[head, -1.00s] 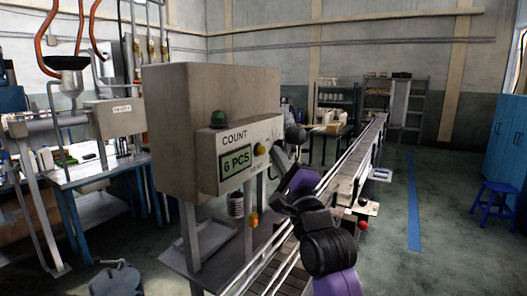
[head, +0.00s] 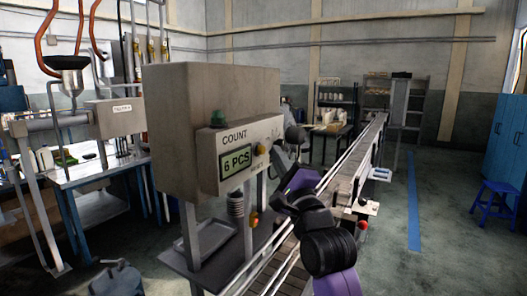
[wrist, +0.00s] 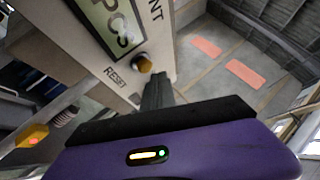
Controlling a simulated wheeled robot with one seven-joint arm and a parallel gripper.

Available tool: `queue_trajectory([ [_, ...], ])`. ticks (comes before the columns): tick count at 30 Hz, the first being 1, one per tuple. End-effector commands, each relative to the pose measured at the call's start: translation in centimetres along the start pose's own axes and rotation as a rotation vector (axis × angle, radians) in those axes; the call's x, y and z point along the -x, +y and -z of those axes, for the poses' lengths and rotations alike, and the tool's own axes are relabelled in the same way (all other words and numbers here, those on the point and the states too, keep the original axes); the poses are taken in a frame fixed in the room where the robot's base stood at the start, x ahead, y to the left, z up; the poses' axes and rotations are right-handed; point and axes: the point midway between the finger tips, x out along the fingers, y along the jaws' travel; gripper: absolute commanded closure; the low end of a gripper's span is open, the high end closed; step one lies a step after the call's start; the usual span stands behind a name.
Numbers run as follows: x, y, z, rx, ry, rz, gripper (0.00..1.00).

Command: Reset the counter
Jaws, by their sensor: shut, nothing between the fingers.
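The counter (head: 200,125) is a beige box on posts with a "COUNT" panel, and its display (head: 236,161) reads "6 PCS". A round yellow button (head: 260,149) sits to the right of the display, by the word "RESET". In the wrist view the button (wrist: 144,64) stands just beyond my fingertips, and the "RESET" label is to its left. My gripper (wrist: 158,78) is shut and empty, pointing at the panel close to the button. I cannot tell whether it touches the button. In the head view my gripper is small and partly hidden by my arm.
A conveyor (head: 345,180) with rails runs behind and below my arm. A blue table (head: 85,172) stands on the left, and a blue stool (head: 497,200) on the right. The floor at the right is open.

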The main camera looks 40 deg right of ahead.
Motion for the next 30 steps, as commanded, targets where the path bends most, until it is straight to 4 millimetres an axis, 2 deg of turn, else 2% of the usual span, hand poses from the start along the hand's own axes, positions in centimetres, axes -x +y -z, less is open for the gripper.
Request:
queue_trajectory([
  [30,-0.59,0.38,-0.46,0.0,0.0,0.0,1.0],
])
